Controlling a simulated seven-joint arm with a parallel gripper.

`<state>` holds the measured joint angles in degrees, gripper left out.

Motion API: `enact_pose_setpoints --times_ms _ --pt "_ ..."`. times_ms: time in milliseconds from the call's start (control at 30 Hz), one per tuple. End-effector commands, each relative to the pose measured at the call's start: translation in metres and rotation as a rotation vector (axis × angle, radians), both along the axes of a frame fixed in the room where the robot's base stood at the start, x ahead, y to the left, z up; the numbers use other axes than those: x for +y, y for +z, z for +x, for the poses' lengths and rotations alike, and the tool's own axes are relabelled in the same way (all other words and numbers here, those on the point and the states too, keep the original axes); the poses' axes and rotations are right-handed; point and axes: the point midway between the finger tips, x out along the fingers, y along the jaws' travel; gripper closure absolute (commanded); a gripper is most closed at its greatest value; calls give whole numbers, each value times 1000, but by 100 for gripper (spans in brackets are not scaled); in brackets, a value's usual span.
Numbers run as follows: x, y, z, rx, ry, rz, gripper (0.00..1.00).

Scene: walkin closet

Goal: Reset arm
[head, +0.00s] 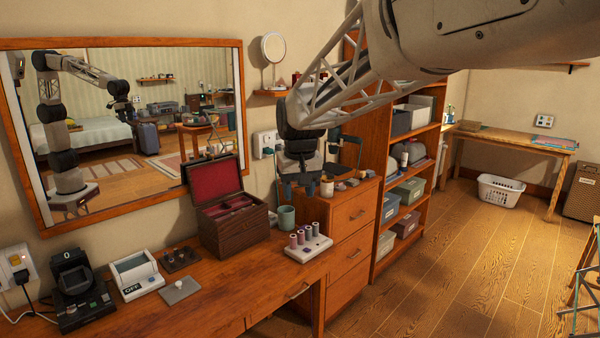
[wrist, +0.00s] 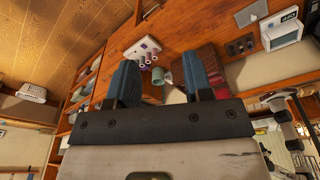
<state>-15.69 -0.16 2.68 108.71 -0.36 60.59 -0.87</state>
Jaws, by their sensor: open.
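My gripper (head: 300,188) hangs from the arm in the head view, above the back of the wooden dresser top, between the open jewellery box and the drawer unit. In the wrist view its two blue fingers (wrist: 158,85) stand apart with nothing held between them. Beyond the fingers, the wrist view shows a teal cup (wrist: 158,76) and a white tray of thread spools (wrist: 141,48). The arm reaches in from the upper right of the head view and hides part of the wall and shelving.
The jewellery box (head: 235,232), cup (head: 286,217) and spool tray (head: 318,246) stand close below the gripper. A drawer unit (head: 347,213) and tall shelf (head: 376,110) stand to the right. A mirror (head: 150,207) is behind. The floor (head: 465,260) at right is largely clear.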

Motion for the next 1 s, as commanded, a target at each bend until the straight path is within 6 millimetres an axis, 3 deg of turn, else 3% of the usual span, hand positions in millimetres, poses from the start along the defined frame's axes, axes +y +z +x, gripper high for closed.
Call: enact_pose_setpoints --times_ms 500,1000 --pt "-86 -5 -117 -29 -102 7 54" --pt "-146 -36 -234 -56 -199 12 54"
